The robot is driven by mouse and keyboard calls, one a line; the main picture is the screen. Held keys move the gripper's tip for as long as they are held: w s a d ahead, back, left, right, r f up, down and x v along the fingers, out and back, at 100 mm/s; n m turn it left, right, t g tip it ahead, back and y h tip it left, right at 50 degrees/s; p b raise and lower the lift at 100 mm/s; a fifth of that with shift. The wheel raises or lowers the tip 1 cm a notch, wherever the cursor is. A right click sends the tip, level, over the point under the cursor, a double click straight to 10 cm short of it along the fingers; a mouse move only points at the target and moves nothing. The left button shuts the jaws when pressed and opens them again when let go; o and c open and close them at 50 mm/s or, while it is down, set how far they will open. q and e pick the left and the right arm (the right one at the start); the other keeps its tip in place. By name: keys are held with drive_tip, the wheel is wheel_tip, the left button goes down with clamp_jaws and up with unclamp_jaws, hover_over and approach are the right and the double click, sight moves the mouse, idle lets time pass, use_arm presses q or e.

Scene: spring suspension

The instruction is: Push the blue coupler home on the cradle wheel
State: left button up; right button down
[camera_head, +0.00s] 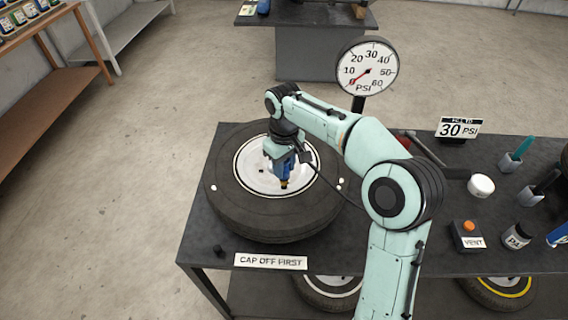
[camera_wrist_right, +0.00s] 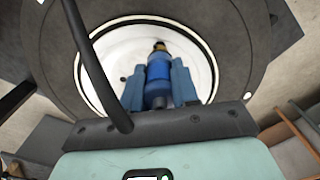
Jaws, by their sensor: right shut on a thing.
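The cradle wheel (camera_head: 240,212), a black tire with a white rim disc (camera_head: 256,166), lies flat on the dark table. My right gripper (camera_head: 284,176) points down over the disc. In the right wrist view the gripper (camera_wrist_right: 160,85) is shut on the blue coupler (camera_wrist_right: 158,92), with a blue finger on each side. The coupler's brass tip (camera_wrist_right: 159,47) points away from the gripper over the white disc. I cannot tell whether the tip touches a valve. My left gripper is not in view.
A gauge (camera_head: 367,68) behind the wheel has its needle near 0. A "30 PSI" sign (camera_head: 459,128), a white round tub (camera_head: 480,186) and an orange-button vent box (camera_head: 468,234) stand to the right. A "CAP OFF FIRST" label (camera_head: 270,261) and a small black cap (camera_head: 219,250) are in front. A dark hose runs beside the gripper.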

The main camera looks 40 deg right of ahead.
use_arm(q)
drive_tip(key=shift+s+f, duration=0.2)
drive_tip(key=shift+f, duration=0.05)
use_arm(e)
drive_tip(key=shift+f, duration=0.45)
drive_tip(key=c, duration=0.8)
unclamp_jaws()
drive_tip(key=shift+r+p, duration=0.55)
drive_tip(key=shift+r, duration=0.65)
drive_tip(key=shift+r+p, duration=1.3)
drive_tip(key=shift+r, duration=1.1)
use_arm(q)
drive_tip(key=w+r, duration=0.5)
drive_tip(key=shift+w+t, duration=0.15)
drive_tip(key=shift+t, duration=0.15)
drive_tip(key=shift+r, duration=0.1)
use_arm(e)
drive_tip(key=shift+s, duration=0.1)
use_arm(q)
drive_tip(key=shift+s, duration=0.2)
use_arm(e)
drive_tip(key=shift+f, duration=0.1)
